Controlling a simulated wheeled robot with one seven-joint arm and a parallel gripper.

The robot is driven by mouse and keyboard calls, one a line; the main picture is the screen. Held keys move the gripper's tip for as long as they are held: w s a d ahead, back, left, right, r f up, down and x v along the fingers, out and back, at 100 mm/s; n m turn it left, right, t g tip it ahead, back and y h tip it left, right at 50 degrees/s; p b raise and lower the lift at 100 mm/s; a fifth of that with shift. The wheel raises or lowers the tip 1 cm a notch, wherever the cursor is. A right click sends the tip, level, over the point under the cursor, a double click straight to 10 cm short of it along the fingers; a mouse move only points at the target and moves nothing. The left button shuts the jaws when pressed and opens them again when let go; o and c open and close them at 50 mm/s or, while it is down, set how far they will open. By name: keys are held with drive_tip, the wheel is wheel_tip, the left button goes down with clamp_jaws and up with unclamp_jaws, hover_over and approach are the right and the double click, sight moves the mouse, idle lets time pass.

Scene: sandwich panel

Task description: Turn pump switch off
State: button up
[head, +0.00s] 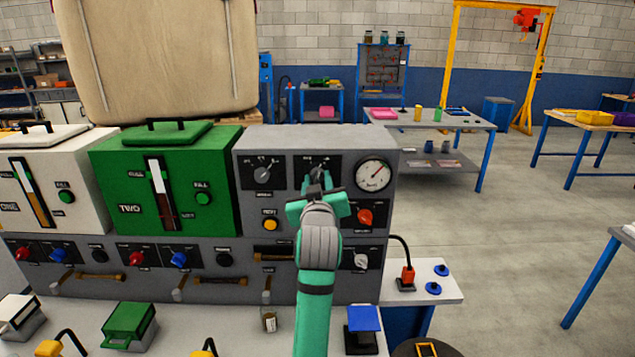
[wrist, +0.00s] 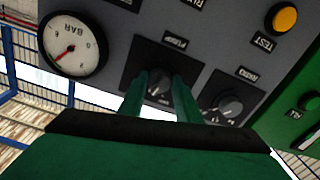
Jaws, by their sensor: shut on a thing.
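The pump switch (wrist: 160,92) is a dark rotary knob on a black plate under the label PUMP, on the grey panel (head: 345,140). In the wrist view my gripper (wrist: 160,81) has its two green fingers on either side of this knob, shut on it. In the head view my gripper (head: 318,183) reaches up to the panel's upper middle and covers most of the switch. The knob's pointer direction is hard to make out between the fingers.
Left of the switch is a similar knob (head: 263,175), with a yellow test button (head: 270,224) below. Right of it are a round BAR gauge (head: 374,174) and a red knob (head: 366,217). A green tank unit (head: 220,160) stands to the left.

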drive_tip(key=n, duration=0.4)
drive_tip(key=shift+n, duration=2.5)
drive_tip(key=o, duration=1.1)
drive_tip(key=shift+a, duration=0.1)
drive_tip(key=shift+c, duration=0.2)
drive_tip(key=s, duration=1.1)
